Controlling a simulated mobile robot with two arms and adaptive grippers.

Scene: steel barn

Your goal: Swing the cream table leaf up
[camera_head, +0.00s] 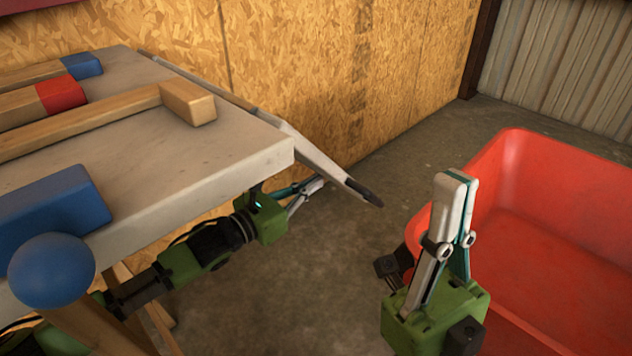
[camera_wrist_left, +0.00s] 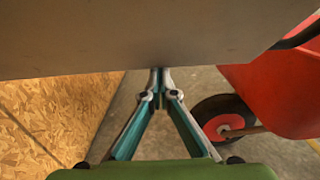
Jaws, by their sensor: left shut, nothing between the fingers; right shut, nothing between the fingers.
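The cream table leaf (camera_head: 325,165) shows as a thin, nearly edge-on strip along the right side of the table (camera_head: 245,150), slanting down to a dark end. In the left wrist view a broad plain surface, apparently the leaf's underside (camera_wrist_left: 150,35), fills the top. My left gripper (camera_head: 318,184) is shut and empty, below the leaf; its closed tips (camera_wrist_left: 160,72) meet at the lower edge of that surface, and contact cannot be told. My right gripper (camera_head: 457,178) is shut and empty, pointing up, to the right of the leaf and apart from it.
A red wheelbarrow (camera_head: 570,185) stands right, close behind my right gripper; its wheel (camera_wrist_left: 222,122) shows in the left wrist view. A chipboard wall (camera_head: 310,70) stands behind.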

